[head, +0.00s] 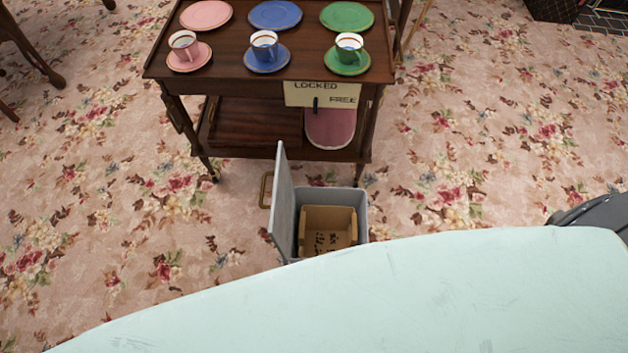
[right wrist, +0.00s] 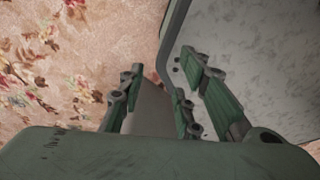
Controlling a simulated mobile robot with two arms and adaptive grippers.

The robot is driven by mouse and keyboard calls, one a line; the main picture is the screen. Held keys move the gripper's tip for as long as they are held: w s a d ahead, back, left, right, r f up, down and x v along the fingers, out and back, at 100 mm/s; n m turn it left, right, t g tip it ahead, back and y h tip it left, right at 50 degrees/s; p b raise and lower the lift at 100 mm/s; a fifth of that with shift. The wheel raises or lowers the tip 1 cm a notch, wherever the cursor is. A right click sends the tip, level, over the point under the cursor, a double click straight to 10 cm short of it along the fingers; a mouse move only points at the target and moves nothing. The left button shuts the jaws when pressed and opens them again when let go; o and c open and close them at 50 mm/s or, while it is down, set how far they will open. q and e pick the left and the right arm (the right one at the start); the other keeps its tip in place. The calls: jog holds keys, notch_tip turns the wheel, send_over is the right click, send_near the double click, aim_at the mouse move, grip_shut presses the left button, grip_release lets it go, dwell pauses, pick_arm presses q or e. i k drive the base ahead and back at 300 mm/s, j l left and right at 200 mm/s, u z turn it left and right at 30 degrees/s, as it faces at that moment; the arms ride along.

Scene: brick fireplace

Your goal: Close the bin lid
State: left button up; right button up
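In the head view, a grey bin (head: 361,205) stands on the carpet in front of a wooden trolley. Its flat grey lid (head: 283,205) is open and stands nearly upright at the bin's left side. A brown box (head: 328,212) with dark writing sits inside the bin. In the right wrist view, my right gripper (right wrist: 160,98) is open, with its fingers apart. A grey panel with a rounded corner (right wrist: 265,60) lies beyond and beside its right fingers; I cannot tell whether it is the lid or whether they touch. My left gripper is in neither view.
The wooden trolley (head: 270,77) behind the bin carries plates, cups and saucers, and a cream sign (head: 321,94). A brass-coloured loop (head: 265,190) is left of the lid. A large pale green surface (head: 400,300) blocks the foreground. Floral carpet (head: 110,240) is clear to the left.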

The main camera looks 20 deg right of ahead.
aim_at(281, 207)
jog(key=i+j+z, duration=0.1)
jog(key=j+z, duration=1.15)
jog(key=j, duration=0.15)
jog(key=k+j+z, duration=0.1)
jog(key=j+z, duration=0.3)
jog(key=k+j, duration=0.15)
jog(key=k, duration=0.2)
jog(key=z, duration=0.05)
